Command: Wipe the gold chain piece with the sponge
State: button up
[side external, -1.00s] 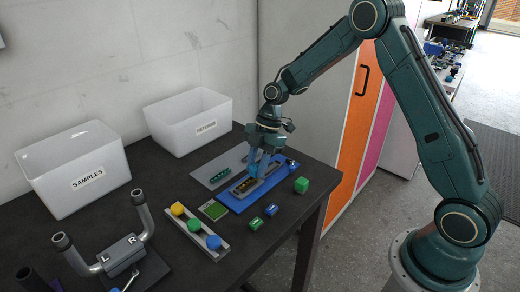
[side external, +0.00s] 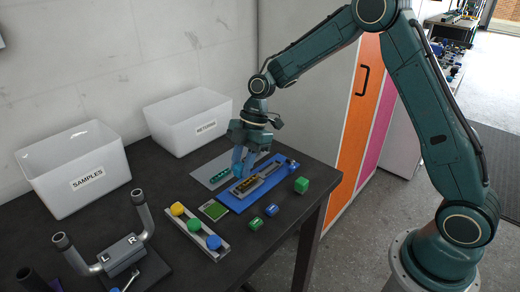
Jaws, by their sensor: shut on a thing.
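A rail with yellow, green and blue knobs (side external: 196,228) is in front. White bins (side external: 190,118) marked RETURNS and SAMPLES (side external: 75,168) stand behind and left.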

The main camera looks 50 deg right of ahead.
jog(key=shift+r, duration=2.25)
